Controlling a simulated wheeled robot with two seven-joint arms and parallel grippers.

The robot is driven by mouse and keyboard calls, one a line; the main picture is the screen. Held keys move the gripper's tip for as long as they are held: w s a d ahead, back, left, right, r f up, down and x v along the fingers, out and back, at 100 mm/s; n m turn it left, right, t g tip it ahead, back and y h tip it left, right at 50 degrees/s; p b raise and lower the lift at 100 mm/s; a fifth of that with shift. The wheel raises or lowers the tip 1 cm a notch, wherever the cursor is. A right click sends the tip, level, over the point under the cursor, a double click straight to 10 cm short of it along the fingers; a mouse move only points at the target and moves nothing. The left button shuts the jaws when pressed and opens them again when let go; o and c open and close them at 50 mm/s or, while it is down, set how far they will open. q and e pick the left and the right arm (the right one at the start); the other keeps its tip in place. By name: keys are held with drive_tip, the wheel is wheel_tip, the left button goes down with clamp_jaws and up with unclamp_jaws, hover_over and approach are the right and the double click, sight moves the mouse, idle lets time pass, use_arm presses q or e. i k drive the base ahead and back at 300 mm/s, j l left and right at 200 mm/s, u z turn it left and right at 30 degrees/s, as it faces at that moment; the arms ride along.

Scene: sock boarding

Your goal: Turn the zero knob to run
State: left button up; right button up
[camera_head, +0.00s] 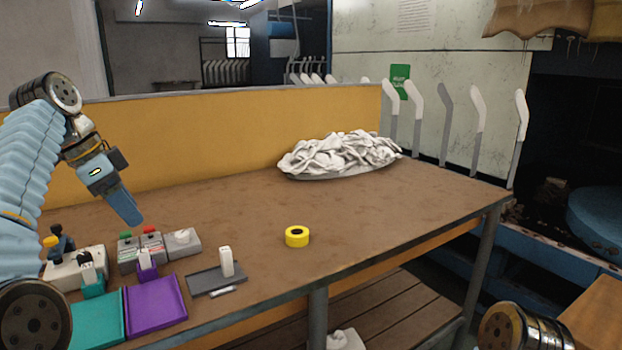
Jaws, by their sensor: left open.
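A grey box (185,246) with a round white knob (182,236) on top sits at the left of the table; it looks like the zero knob, but its marking is too small to read. Left of it stands a grey box with a green button (126,237) and a red button (149,230). My left gripper (128,212) is open and empty. It points down, above and behind the button boxes, left of the knob and apart from it. My right gripper is out of view; only part of the right arm shows at the bottom right.
A teal tray (97,318) and a purple tray (157,303) lie at the front left. A dark grey tray (205,284) holds a white upright piece (226,262). A yellow tape roll (297,236) and a heap of white socks (340,152) are farther right. The table's middle is clear.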

sight(181, 236)
drive_tip(key=k, duration=1.2)
